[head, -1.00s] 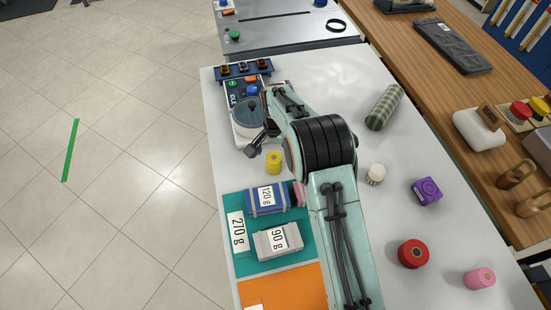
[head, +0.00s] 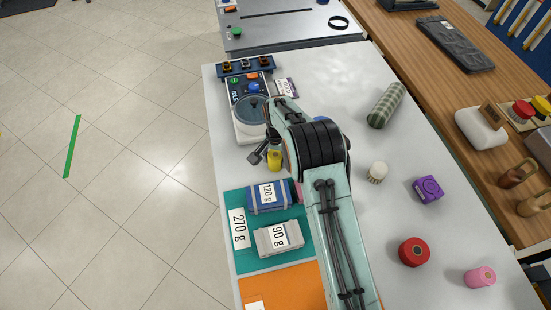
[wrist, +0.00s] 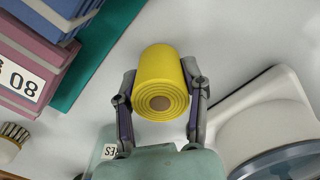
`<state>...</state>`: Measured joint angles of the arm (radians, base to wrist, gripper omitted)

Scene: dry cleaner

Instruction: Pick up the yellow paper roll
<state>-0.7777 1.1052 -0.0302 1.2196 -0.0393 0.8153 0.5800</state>
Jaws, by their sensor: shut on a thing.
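The yellow paper roll (wrist: 162,75) sits between the two fingers of my gripper (wrist: 160,92) in the wrist view, with its spiral end and brown core facing the camera. Both fingers touch its sides and are shut on it. In the head view the roll (head: 274,160) is just in front of the scale, partly covered by my gripper (head: 265,155). I cannot tell whether it touches the white table (head: 345,250) or is lifted.
A scale (head: 243,128) with a round pan stands behind the roll. A blue 120 g pack (head: 253,202) and a grey 90 g pack (head: 265,240) lie on a teal mat (head: 242,265) in front.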

